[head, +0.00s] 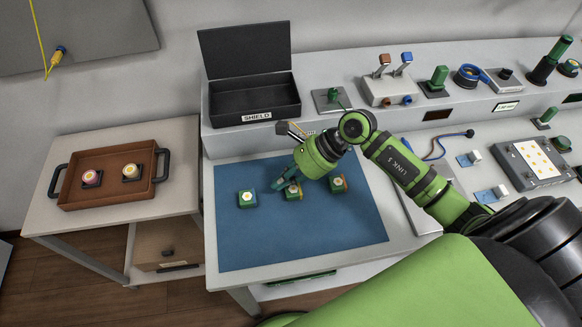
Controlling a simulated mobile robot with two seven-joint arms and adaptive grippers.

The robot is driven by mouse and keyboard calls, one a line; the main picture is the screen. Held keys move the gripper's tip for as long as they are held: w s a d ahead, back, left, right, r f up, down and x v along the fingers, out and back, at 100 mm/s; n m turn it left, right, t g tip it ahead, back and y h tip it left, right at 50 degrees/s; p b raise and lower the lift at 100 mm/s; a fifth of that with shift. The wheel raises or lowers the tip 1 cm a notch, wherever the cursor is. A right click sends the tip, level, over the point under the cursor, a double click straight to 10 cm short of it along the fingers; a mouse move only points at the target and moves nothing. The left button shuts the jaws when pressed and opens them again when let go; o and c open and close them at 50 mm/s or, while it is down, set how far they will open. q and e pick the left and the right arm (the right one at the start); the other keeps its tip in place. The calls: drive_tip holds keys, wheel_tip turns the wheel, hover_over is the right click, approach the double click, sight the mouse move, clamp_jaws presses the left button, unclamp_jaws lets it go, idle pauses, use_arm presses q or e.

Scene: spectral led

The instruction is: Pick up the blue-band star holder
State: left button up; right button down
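Three small green star holders sit in a row on the blue mat (300,238): a left one (247,198), a middle one (295,193) and a right one (338,184). Each has a pale top with a small mark. The right one shows an orange edge. The bands are too small for me to tell surely which one is blue. My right gripper (284,186) reaches down from the right, its green fingers at the middle holder and partly covering it. I cannot tell whether they touch or grip it. My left gripper is not in view.
A brown tray (67,200) with two round-topped pieces stands on the left side table. A black open box labelled SHIELD (257,116) stands behind the mat. Levers (390,90) and other devices line the back right. The front of the mat is clear.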

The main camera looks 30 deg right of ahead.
sight(219, 204)
drive_tip(key=shift+p+x, duration=0.4)
drive_tip(key=shift+x, duration=1.75)
drive_tip(key=shift+w, duration=0.1)
drive_tip(key=w+a+b, duration=0.1)
drive_tip(key=a, duration=0.2)
drive_tip(key=a+b, duration=0.1)
drive_tip(key=a, duration=0.2)
drive_tip(key=w+a+b, duration=0.1)
drive_tip(key=a, duration=0.2)
drive_tip(key=shift+w+a+b, duration=0.2)
drive_tip(key=shift+w+b, duration=0.1)
drive_tip(key=shift+w, duration=0.05)
drive_tip(key=shift+a, duration=0.1)
